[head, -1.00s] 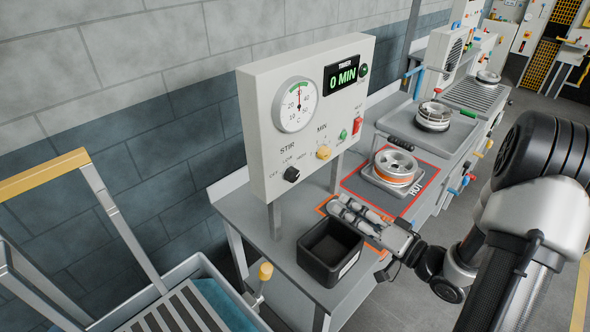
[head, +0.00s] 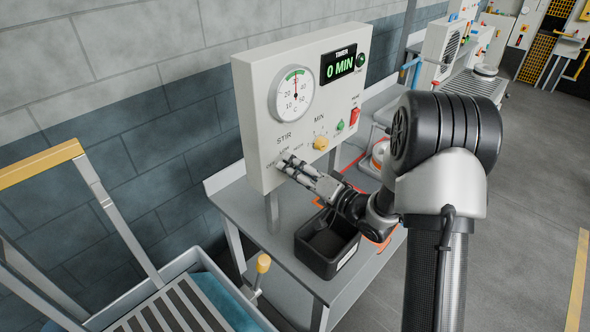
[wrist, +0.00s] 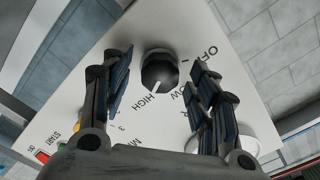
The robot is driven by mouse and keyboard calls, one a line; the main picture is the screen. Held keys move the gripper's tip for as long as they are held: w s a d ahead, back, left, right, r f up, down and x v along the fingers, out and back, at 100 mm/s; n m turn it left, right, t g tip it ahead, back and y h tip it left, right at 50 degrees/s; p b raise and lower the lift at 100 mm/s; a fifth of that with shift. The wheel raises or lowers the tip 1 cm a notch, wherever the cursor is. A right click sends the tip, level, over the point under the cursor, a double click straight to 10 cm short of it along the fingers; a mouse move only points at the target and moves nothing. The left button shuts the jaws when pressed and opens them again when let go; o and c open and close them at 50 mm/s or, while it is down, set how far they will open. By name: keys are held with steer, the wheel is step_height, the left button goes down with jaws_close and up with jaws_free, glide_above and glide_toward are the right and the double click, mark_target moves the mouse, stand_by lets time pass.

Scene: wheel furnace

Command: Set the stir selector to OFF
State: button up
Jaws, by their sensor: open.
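The black stir selector knob (wrist: 160,70) sits on the pale control panel between my open fingers in the wrist view. Its white pointer mark points toward the HIGH label. The OFF label (wrist: 207,52) is up and to the right of the knob, with LOW between, partly hidden by a finger. My gripper (wrist: 161,63) is open, with one finger on each side of the knob and a visible gap to each. In the head view my gripper (head: 284,163) is at the panel's lower left, below the STIR label, and hides the knob.
The panel (head: 258,120) also carries a round temperature dial (head: 294,94), a timer display reading 0 MIN (head: 341,65), a yellow MIN knob (head: 321,143), a green button (head: 340,125) and a red switch (head: 355,116). A black bin (head: 327,245) stands on the bench below my arm.

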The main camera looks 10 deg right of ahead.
steer(key=shift+w, duration=0.1)
steer(key=shift+c, duration=0.4)
steer(key=c, duration=1)
steer(key=shift+n+b, duration=7.3)
steer(key=shift+n, duration=5.6)
